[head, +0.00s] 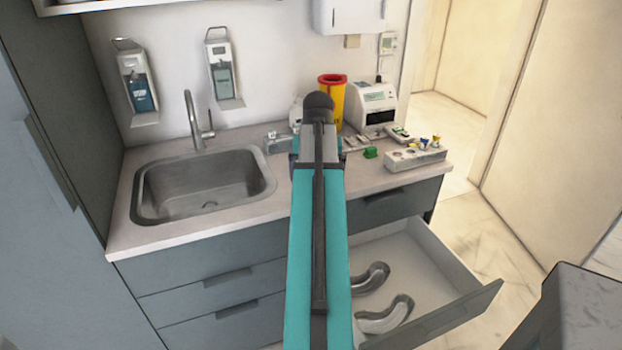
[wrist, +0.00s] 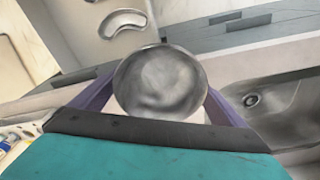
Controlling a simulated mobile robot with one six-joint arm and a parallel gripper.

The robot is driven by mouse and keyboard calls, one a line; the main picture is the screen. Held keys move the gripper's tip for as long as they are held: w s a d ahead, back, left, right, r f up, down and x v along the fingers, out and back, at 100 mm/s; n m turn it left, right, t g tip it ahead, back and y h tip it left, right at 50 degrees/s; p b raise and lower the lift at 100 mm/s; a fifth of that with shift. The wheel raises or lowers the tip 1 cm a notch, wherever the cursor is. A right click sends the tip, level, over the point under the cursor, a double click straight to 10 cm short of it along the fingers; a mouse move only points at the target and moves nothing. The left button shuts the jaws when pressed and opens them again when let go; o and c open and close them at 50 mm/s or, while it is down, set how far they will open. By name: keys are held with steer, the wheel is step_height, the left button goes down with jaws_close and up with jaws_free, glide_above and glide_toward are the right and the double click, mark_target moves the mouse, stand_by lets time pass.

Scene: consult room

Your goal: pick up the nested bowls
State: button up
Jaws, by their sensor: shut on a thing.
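The nested bowls (wrist: 160,80) show in the wrist view as a round, shiny metal shape between the two purple fingers of my gripper (wrist: 158,90). My gripper is shut on them, with one finger on each side. I look at one round face, so I cannot tell how many bowls are in the stack. In the head view my teal arm hides the bowls and nearly all of the gripper; only slivers of purple show beside the arm, above the counter.
An open drawer (head: 420,262) holds two kidney dishes (head: 384,314). A sink (head: 204,186) is at left in the counter. Behind and right of my arm stand a yellow sharps bin (head: 331,103), a white device (head: 371,106) and a grey rack (head: 415,158).

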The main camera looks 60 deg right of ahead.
steer(key=s+a+b, duration=0.1)
steer(key=s+a, duration=0.3)
steer(key=s, duration=0.1)
steer(key=shift+a+r, duration=0.3)
steer(key=shift+a, duration=0.05)
steer(key=shift+w, duration=0.1)
steer(key=shift+w, duration=0.1)
stand_by(0.4)
